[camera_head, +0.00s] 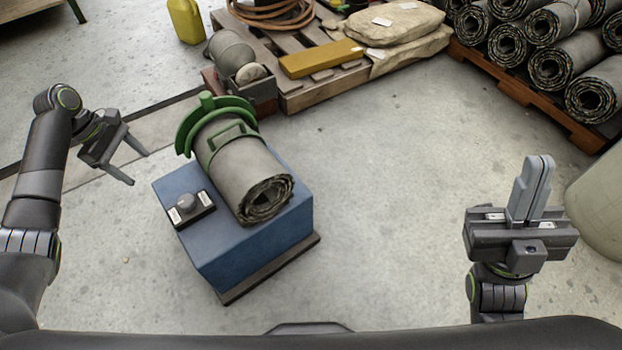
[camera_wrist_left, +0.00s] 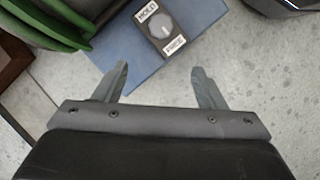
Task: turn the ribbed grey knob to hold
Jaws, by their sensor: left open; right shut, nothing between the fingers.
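The ribbed grey knob (camera_head: 186,202) stands on a small dark plate (camera_head: 205,199) on top of the blue block, towards its left edge. In the left wrist view the knob (camera_wrist_left: 161,26) lies between a white HOLD label (camera_wrist_left: 146,11) and a white FREE label (camera_wrist_left: 174,46). I cannot tell surely which label it points to. My left gripper (camera_head: 139,169) is open and empty, up and to the left of the knob and apart from it. In its wrist view the fingers (camera_wrist_left: 160,70) are spread below the plate. My right gripper (camera_head: 536,165) is shut and empty, far right.
A grey sheet roll (camera_head: 238,168) lies on the blue block (camera_head: 240,255), beside the plate, under a green clamp (camera_head: 190,125). A pallet (camera_head: 300,95) with sacks stands behind, and more rolls (camera_head: 510,45) lie at the back right. The floor between block and right arm is clear.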

